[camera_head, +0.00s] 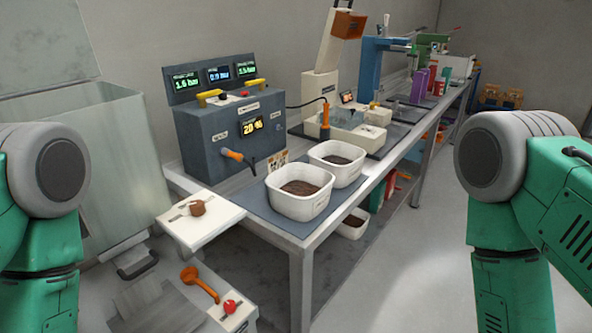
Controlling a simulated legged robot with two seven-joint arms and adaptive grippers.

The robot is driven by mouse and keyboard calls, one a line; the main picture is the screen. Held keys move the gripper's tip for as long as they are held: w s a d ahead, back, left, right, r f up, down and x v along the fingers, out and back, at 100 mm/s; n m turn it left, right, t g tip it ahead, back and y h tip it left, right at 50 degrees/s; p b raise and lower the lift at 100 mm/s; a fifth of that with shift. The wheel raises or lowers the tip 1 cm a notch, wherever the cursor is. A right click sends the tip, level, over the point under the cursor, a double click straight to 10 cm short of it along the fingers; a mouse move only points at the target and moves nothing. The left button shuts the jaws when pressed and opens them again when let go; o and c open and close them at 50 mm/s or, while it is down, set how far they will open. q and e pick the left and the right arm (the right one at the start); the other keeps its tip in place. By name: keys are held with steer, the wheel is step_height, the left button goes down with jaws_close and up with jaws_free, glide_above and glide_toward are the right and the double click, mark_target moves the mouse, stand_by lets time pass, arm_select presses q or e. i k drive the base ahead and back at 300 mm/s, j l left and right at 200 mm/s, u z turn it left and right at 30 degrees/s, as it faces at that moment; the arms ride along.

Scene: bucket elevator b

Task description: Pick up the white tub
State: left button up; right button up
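A white tub (297,210) with brown granular contents stands upright near the front corner of the workbench. A second white tub (338,176) with darker contents stands just behind it to the right. A third white tub (352,230) with brown contents sits lower down, below the bench top, partly behind the bench edge. My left arm shows at the left edge and my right arm at the right, both green and grey. Neither gripper is in the picture, and neither visible arm part touches a tub.
A dark machine (232,130) with lit displays stands behind the tubs on the workbench (266,222). A small white shelf (207,236) with a brown lump juts out at the left. An orange scoop (200,283) lies lower left. Floor right of the bench is clear.

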mark_target(344, 160)
steer(key=i+l+u, duration=0.15)
steer(key=u, duration=0.25)
steer(key=i+l+u, duration=0.1)
steer(key=l+u, duration=0.7)
steer(key=i+j, duration=0.05)
steer(key=j, duration=0.05)
